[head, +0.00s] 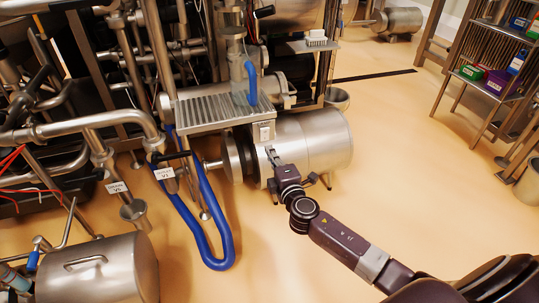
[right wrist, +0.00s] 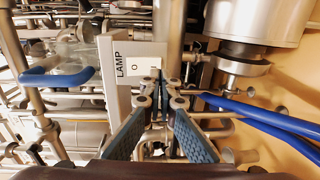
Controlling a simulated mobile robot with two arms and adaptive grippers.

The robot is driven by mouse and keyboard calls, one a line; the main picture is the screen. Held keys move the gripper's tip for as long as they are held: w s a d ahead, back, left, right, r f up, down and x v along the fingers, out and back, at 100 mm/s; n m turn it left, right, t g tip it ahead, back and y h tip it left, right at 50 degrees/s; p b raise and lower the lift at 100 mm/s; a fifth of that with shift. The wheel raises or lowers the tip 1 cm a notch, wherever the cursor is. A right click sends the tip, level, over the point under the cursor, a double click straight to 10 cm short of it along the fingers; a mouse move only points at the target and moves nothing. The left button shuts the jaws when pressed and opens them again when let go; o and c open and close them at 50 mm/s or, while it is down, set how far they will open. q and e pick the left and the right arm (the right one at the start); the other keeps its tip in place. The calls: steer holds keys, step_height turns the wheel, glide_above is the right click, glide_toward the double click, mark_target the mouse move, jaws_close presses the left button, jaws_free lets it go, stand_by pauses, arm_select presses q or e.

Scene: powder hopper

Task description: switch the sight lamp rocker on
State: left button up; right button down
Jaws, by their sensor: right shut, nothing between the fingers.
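The lamp rocker (head: 264,131) is on a small pale plate at the front of the grated ledge, above the steel cylinder. In the right wrist view its white plate (right wrist: 143,53) bears the word LAMP and an O mark. My right gripper (head: 272,157) is shut and empty, just below the plate in the head view. In the right wrist view its fingertips (right wrist: 157,80) lie over the lower right of the plate and hide part of the rocker. I cannot tell whether they touch it, nor which way it is tipped. My left gripper is out of view.
A grated ledge (head: 210,110) and a glass vessel with a blue handle (head: 251,84) stand just above the plate. A large steel cylinder (head: 315,142) lies below. A blue hose (head: 205,222) loops to the left. The floor at right is clear up to a shelf (head: 493,88).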

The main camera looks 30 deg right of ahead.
steer(key=s+a+f, duration=0.1)
steer(key=s, duration=0.9)
steer(key=shift+a+f, duration=0.15)
steer(key=shift+f, duration=0.05)
